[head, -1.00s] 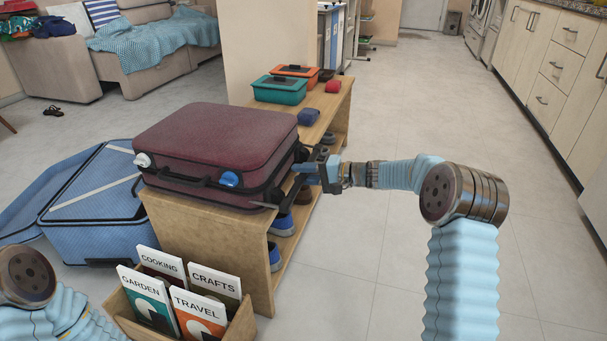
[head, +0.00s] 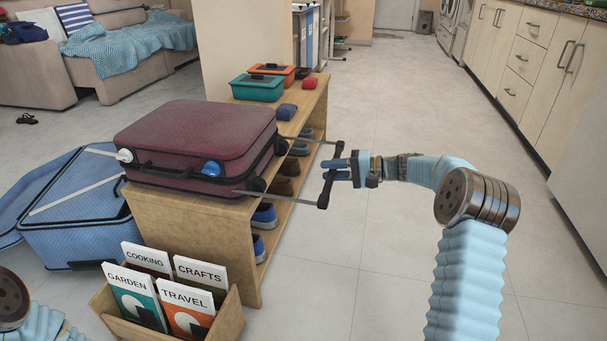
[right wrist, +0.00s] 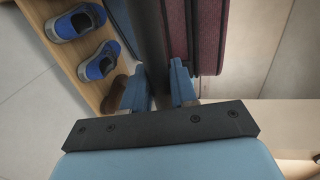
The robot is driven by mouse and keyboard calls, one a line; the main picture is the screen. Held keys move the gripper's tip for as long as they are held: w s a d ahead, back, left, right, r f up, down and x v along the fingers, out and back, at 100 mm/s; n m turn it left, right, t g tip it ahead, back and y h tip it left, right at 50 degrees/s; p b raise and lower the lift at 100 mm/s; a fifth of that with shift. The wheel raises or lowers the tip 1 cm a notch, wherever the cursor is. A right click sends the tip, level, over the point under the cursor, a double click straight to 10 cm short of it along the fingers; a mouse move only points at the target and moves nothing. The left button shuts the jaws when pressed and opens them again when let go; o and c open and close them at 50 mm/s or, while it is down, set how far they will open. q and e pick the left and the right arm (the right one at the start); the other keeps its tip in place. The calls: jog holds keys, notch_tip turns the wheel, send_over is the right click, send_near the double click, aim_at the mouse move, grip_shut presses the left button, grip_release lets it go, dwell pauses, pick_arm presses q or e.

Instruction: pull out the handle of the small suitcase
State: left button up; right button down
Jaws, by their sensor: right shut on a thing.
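The small maroon suitcase (head: 200,145) lies flat on top of the wooden shoe bench in the head view. Its telescopic handle (head: 325,182) stands out from the right side on two thin metal rods, with a black crossbar at the end. My right gripper (head: 335,171) is shut on the crossbar, to the right of the suitcase and apart from its body. In the right wrist view the dark bar passes between the blue fingers (right wrist: 160,90), with the suitcase's maroon side (right wrist: 208,35) behind. My left gripper is out of the head view; only part of my left arm shows at the lower left.
The wooden bench (head: 180,225) holds teal (head: 257,88) and orange (head: 275,72) boxes behind the suitcase and shoes below. A book box (head: 225,325) stands in front. An open blue suitcase (head: 85,225) lies at the left. The floor right of the bench is clear.

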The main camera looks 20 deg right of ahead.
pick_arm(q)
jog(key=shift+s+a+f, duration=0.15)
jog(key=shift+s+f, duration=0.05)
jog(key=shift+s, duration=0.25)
pick_arm(e)
jog(key=f+v, duration=0.2)
jog(key=v, duration=0.8)
jog(key=shift+s+d, duration=0.25)
jog(key=shift+d, duration=0.05)
jog(key=shift+f, duration=0.1)
jog(key=c, duration=1)
grip_release()
jog(key=shift+d, duration=0.15)
pick_arm(q)
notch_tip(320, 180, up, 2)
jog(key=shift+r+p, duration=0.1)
jog(key=shift+p, duration=0.85)
pick_arm(e)
jog(key=v, duration=1.3)
jog(key=shift+s+d, duration=0.25)
jog(key=shift+s, duration=0.05)
